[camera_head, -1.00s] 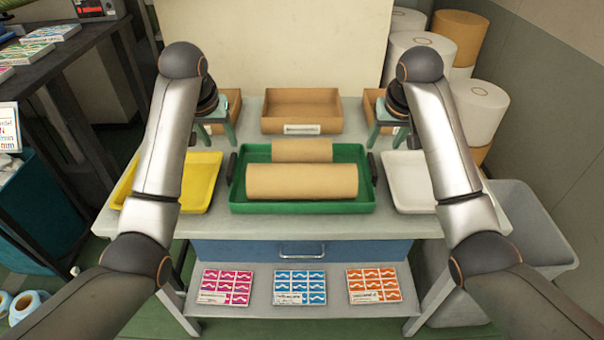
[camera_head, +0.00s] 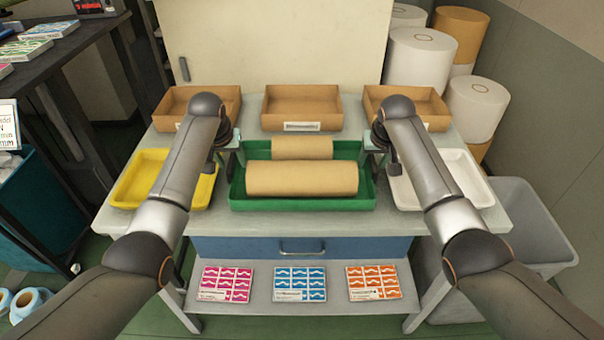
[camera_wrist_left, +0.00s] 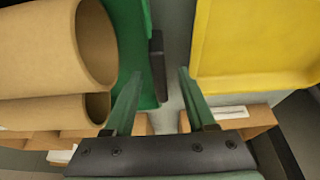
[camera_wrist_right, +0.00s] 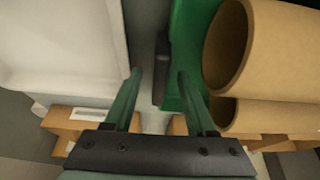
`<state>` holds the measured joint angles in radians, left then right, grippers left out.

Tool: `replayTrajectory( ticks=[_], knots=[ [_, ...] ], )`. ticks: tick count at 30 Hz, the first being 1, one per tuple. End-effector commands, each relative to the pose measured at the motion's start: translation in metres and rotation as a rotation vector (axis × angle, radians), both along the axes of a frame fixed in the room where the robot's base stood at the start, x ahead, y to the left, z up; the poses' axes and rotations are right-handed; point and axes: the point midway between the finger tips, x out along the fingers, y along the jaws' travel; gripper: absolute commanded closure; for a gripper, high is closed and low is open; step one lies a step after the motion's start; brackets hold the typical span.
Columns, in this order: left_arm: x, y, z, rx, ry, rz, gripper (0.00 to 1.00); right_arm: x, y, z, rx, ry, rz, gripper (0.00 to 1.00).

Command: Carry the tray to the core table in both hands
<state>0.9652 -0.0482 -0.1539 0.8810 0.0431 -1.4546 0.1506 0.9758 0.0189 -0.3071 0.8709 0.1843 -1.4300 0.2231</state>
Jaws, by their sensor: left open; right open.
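The green tray (camera_head: 300,206) sits on a grey table, with two brown cardboard cores (camera_head: 302,180) lying in it, one behind the other. It has a dark handle at each end; they show in the left wrist view (camera_wrist_left: 157,66) and the right wrist view (camera_wrist_right: 161,68). My left gripper (camera_head: 236,152) is open at the tray's left end, its fingers either side of the handle's line in its wrist view. My right gripper (camera_head: 370,150) is open at the right end, likewise. Neither grips anything. I cannot tell which table is the core table.
A yellow tray (camera_head: 205,192) stands close on the left and a white tray (camera_head: 404,192) on the right. Several cardboard boxes (camera_head: 300,103) line the table's back. A dark table (camera_head: 60,62) is at left, a grey bin (camera_head: 530,225) at right, paper rolls (camera_head: 475,105) behind.

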Motion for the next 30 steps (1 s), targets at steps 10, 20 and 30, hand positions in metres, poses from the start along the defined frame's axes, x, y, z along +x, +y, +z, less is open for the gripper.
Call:
replayTrajectory(
  ticks=[10,20,30],
  knots=[
    [0.0013,-0.0004,-0.0025,-0.001,-0.001,0.000,0.44,0.0011,0.0001,-0.0029,0.000,0.000,0.001,0.44],
    [0.0012,-0.0003,-0.0023,0.000,-0.001,0.000,0.78,0.0010,-0.0001,-0.0028,0.000,0.000,0.000,0.78],
    [0.0011,-0.0003,-0.0022,0.000,-0.001,0.000,1.00,0.0009,-0.0001,-0.0029,0.000,0.001,0.000,1.00]
  ],
)
